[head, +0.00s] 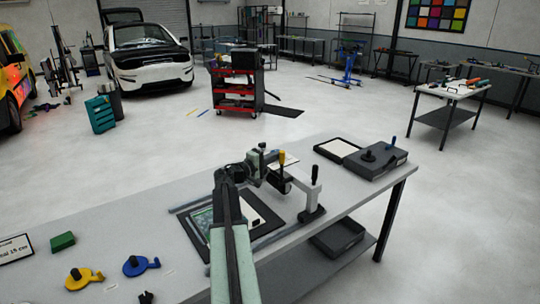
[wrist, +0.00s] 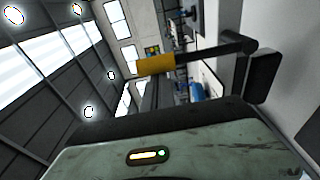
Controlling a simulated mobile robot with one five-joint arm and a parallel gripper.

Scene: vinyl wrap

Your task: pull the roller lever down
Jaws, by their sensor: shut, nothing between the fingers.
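The roller lever with a yellow grip (head: 283,159) stands up from the roller stand (head: 313,199) on the workbench. In the wrist view the yellow grip (wrist: 155,64) lies across the picture on a dark rod, which runs right to a black block (wrist: 262,75). My gripper (head: 262,154) is just left of the lever in the head view, shut and empty. In the wrist view the greenish housing of my gripper fills the bottom, close to the lever. I cannot tell whether they touch.
The workbench (head: 110,252) holds a framed dark panel (head: 264,222) under my arm. A black case with a knob (head: 378,163) and an open tray (head: 341,148) are at the right. Yellow (head: 82,279) and blue (head: 137,266) tools lie at the left.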

